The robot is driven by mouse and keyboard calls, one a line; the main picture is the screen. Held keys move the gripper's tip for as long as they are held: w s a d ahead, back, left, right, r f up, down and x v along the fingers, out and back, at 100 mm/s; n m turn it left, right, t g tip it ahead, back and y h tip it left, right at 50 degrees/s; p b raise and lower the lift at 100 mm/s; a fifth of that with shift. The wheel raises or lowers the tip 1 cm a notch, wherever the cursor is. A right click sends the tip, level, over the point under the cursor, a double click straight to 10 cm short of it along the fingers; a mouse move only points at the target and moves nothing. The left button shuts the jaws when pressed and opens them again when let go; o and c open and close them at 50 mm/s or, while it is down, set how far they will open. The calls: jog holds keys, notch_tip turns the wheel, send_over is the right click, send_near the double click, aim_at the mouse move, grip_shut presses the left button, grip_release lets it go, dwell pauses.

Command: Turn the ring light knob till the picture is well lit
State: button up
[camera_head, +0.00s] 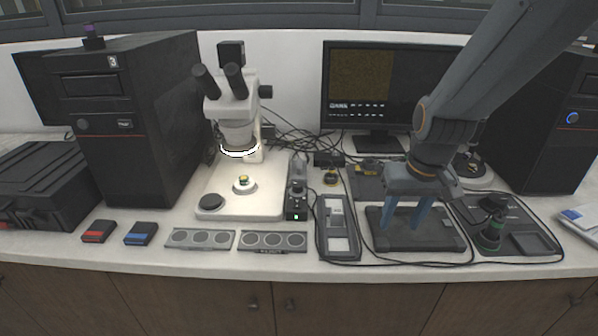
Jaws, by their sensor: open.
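The microscope (238,118) stands on a white base left of centre, with its ring light (238,153) glowing white under the head. A small round sample (244,184) sits on the base below it. A narrow black control box (296,212) with a lit green lamp stands just right of the base. A dark knob (297,186) appears on its upper part, too small to read its setting. The monitor (338,112) shows a dim olive picture. My gripper (404,224) points down with its two blue fingers apart and empty, over a dark tray, well right of the box.
Cables lie behind the control box. A grey slotted tray (322,226) stands between the box and my gripper. A dark flat tray (452,242) lies under my fingers. A black and green tool (491,234) stands at right. Two grey plates (200,247) lie along the front.

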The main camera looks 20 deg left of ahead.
jog(key=w+a+r, duration=0.1)
jog(key=w+a, duration=0.1)
jog(key=a, duration=0.2)
jog(key=w+a+r+n+p, duration=0.1)
jog(key=w+a, duration=0.1)
jog(key=a, duration=0.3)
jog(key=w+a+r+n+t+y+p, duration=0.1)
jog(key=w+a, duration=0.1)
jog(key=a, duration=0.2)
jog(key=shift+w+a, duration=0.15)
jog(key=shift+w, duration=0.1)
jog(key=n+y+p, duration=0.1)
jog(key=n+p, duration=0.1)
send_near(298, 184)
jog(key=shift+t, duration=0.3)
jog(key=shift+s+p+x, duration=0.15)
jog(key=shift+p+x, duration=0.2)
jog(key=shift+x, duration=1.7)
jog(key=shift+s+p+x, duration=0.15)
jog(key=shift+p+x, duration=0.15)
jog(key=shift+x, duration=1.75)
jog(key=shift+f, duration=0.1)
jog(key=c, duration=1)
jog(key=shift+c, duration=0.2)
